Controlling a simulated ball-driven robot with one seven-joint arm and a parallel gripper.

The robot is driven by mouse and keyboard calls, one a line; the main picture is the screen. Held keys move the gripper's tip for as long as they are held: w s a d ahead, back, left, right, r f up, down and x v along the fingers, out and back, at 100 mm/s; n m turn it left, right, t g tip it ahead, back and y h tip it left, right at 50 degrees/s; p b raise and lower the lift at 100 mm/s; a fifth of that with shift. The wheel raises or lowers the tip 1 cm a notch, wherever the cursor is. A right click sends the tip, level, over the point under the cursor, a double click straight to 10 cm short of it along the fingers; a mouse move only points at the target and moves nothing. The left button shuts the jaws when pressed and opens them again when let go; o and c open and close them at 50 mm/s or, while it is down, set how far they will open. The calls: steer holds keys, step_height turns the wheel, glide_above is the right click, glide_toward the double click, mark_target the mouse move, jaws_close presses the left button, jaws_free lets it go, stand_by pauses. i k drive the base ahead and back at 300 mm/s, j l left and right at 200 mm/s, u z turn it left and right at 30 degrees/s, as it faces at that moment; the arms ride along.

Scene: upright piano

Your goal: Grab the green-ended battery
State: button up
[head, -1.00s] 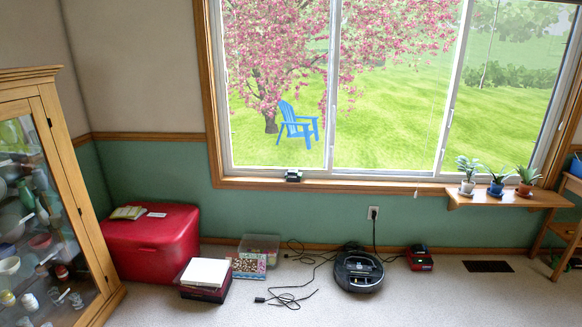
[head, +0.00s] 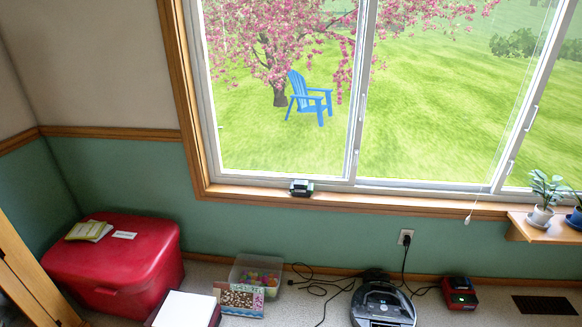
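I cannot single out a green-ended battery for sure in the head view. A small dark box-like thing with greenish-grey parts (head: 301,187) sits on the wooden window sill. A red and black unit (head: 460,293) stands on the carpet by the wall, with a small green spot on it; it looks like a charger, and a cable runs beside it. Either is too small to make out fully. My gripper is not in view.
A red chest (head: 120,262) with books on top stands at the left. A clear bin (head: 256,275), a white-topped box (head: 185,310), loose cables and a round robot vacuum (head: 383,305) lie on the floor. Potted plants (head: 541,200) stand on a shelf at right.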

mark_target(301, 188)
steer(key=i+u, duration=0.3)
steer(key=i, duration=0.5)
steer(key=i+u, duration=0.3)
steer(key=i, duration=0.45)
steer(key=i+z, duration=0.35)
steer(key=i+j+z, duration=0.3)
steer(key=i, duration=0.25)
steer(key=i+j+z, duration=0.15)
steer(key=i+z, duration=0.25)
steer(key=i+j+z, duration=0.2)
steer(key=z, duration=0.15)
steer(key=i+j+z, duration=0.25)
steer(key=z, duration=0.15)
